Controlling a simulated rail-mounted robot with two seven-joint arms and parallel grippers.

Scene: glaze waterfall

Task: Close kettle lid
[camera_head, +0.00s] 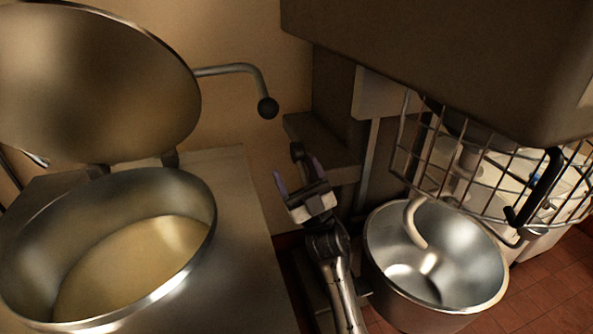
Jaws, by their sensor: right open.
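The kettle (205,246) is a round steel vessel at the lower left, with pale yellowish contents inside. Its lid (100,85) stands raised on hinges behind the opening, its broad face toward me. A bent lid handle (240,68) reaches out from the lid's right edge and ends in a black ball knob (268,108). My right gripper (298,182) is open and empty, its fingers pointing up, to the right of the kettle and below the knob, apart from it. My left gripper is not in view.
A mixer with a steel bowl (375,240), a dough hook (412,222) and a wire guard (400,150) stands close on the right. Its large head (450,60) overhangs the upper right. A flat steel top (240,290) surrounds the kettle.

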